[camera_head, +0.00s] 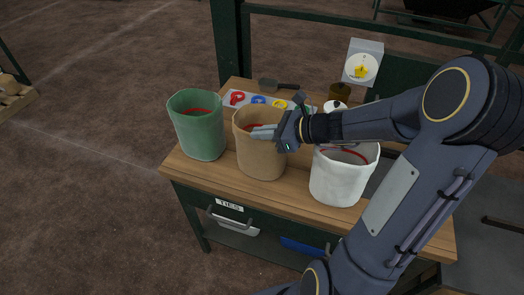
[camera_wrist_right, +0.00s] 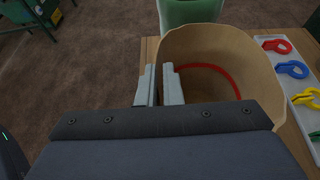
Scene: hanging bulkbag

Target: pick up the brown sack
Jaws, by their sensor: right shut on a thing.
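The brown sack (camera_head: 262,158) stands open and upright on the wooden table, between a green sack and a white sack. My right gripper (camera_head: 256,132) is at its upper rim, its fingers reaching across the mouth from the right. In the right wrist view the gripper (camera_wrist_right: 160,84) has its two fingers close together on the near rim of the brown sack (camera_wrist_right: 262,65), shut on the sack's wall. A red ring shows inside the sack (camera_wrist_right: 215,68). The lower part of the gripped wall is hidden behind the wrist. My left gripper is not in view.
The green sack (camera_head: 200,135) stands at left and the white sack (camera_head: 340,180) at right, both close by. A tray (camera_wrist_right: 300,105) with red, blue and yellow clips lies behind. A dark green post (camera_head: 229,45) rises behind the table.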

